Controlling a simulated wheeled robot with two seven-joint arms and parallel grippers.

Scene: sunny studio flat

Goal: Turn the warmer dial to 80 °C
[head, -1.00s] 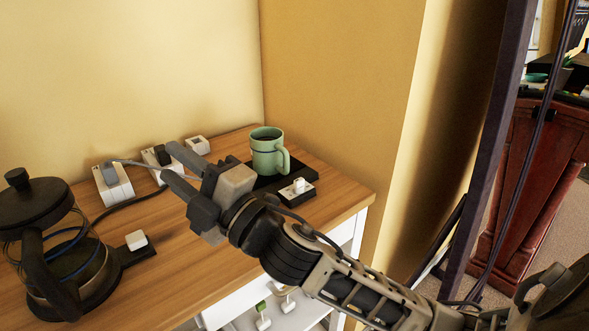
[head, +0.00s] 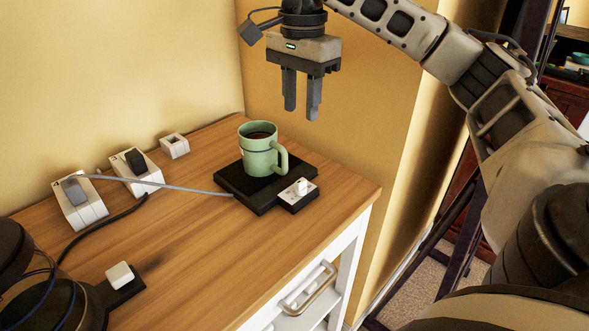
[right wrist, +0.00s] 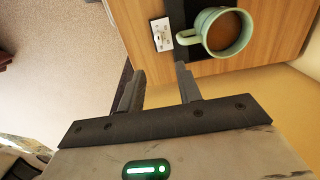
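The mug warmer (head: 228,183) is a flat black plate on the wooden cabinet top, with a green mug (head: 259,153) of dark drink on it. Its white dial (head: 300,187) sits on a small light panel at the front right; the setting is too small to read. The right wrist view also shows the panel (right wrist: 161,34) and mug (right wrist: 205,38). My right gripper (head: 301,114) points down, above and to the right of the mug, clear of it and the dial. Its fingers are apart with nothing between them. My left gripper is not in view.
White sockets (head: 80,205) with plugs stand along the wall, and a grey cable runs to the warmer. A glass press (head: 40,303) on a second black base with a white knob (head: 120,275) is at the lower left. The middle of the wooden top (head: 190,240) is clear.

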